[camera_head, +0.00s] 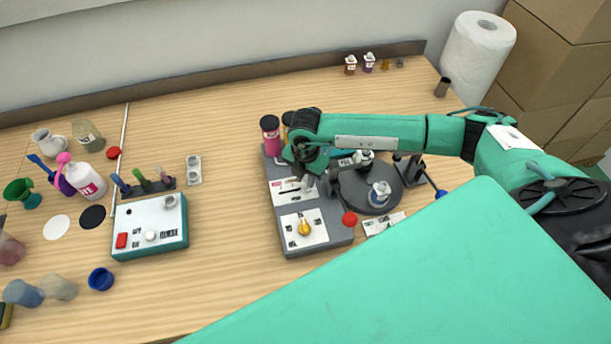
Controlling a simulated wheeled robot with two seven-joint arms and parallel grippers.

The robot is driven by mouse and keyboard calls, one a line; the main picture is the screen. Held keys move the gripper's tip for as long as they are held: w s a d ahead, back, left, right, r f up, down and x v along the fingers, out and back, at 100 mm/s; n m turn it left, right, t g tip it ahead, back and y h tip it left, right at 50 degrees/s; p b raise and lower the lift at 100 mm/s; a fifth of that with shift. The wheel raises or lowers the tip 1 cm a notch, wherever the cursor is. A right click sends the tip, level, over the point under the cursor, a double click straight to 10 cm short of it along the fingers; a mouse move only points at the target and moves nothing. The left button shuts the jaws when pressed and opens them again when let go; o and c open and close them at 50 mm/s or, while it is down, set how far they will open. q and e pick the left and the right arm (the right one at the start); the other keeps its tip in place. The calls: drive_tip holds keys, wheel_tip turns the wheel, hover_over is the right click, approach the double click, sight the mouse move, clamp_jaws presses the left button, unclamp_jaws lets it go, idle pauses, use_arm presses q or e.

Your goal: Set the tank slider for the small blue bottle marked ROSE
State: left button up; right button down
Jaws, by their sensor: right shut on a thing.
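The grey dispensing machine (281,226) stands mid-table, with a white slider panel (287,187) on its top and a yellow knob (305,227) on a lower white panel. My right gripper (317,184) reaches down over the right part of the slider panel. Its jaws are closed at the slider, whose handle is hidden behind the fingers, so its exact setting cannot be read. A dark round turntable (350,192) beside the machine carries small clear bottles (380,193). I cannot make out a blue bottle marked ROSE. My left gripper is not in view.
A red button (349,218) sits at the machine's right edge, and a pink jar (270,135) with a dark lid is at its back. A teal-and-white control box (150,226) stands left. Bare tabletop (228,205) lies between them.

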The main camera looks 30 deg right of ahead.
drive_tip(key=a+b, duration=0.1)
drive_tip(key=a, duration=0.1)
drive_tip(key=w+a, duration=0.1)
drive_tip(key=a, duration=0.1)
drive_tip(key=a+b, duration=0.1)
drive_tip(key=a, duration=0.2)
drive_tip(key=shift+w+b, duration=0.35)
drive_tip(key=shift+w, duration=0.05)
drive_tip(key=c, duration=1.4)
unclamp_jaws()
drive_tip(key=shift+o, duration=0.8)
drive_tip(key=shift+a, duration=0.15)
